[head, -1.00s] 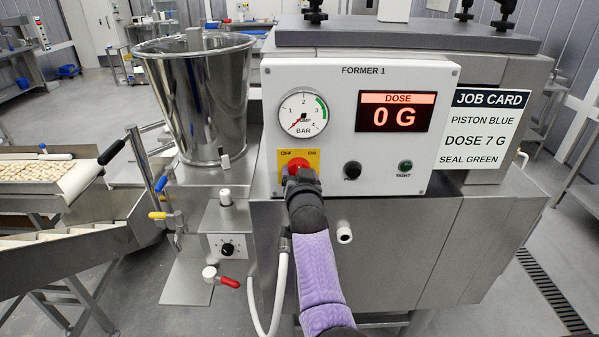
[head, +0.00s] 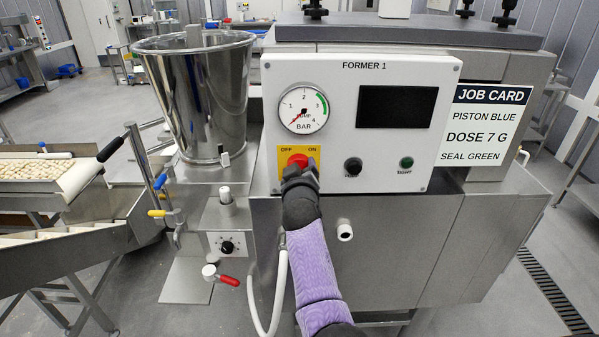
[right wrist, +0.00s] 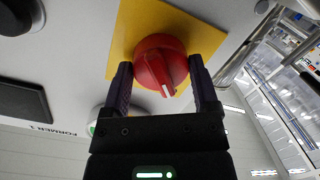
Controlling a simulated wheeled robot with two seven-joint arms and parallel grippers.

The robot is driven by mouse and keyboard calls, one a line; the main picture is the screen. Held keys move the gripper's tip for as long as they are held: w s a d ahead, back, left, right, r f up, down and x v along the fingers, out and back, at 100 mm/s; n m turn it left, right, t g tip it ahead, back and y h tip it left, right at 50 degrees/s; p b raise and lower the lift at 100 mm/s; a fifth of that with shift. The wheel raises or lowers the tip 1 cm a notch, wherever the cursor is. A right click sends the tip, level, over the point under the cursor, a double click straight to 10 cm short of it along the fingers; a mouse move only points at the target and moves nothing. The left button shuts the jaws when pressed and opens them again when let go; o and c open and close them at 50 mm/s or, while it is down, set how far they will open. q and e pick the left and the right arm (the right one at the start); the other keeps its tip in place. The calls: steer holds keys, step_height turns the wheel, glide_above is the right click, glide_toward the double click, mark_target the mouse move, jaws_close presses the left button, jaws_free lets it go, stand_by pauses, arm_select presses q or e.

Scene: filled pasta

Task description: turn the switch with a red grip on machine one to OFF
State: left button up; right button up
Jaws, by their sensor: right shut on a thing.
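The switch has a red round grip (head: 297,159) on a yellow plate (head: 313,151) marked OFF at left and ON at right, on the white panel (head: 445,75) labelled FORMER 1. My right gripper (head: 300,174) is at the switch and covers its lower part. In the right wrist view the two fingers of the gripper (right wrist: 160,72) hold the red grip (right wrist: 160,62) from both sides. A white mark on the grip shows between them. The OFF and ON labels are not in that view. The display (head: 397,107) is dark. My left gripper is not in view.
A pressure gauge (head: 304,109) sits above the switch. A black button (head: 352,167) and a green one (head: 406,162) are to its right. A steel hopper (head: 205,100) and a red-handled valve (head: 228,280) are at left. A job card (head: 484,125) hangs at right.

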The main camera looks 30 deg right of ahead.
steer(key=shift+f+n, duration=0.1)
steer(key=shift+n, duration=0.2)
stand_by(0.4)
steer(key=o, duration=1.1)
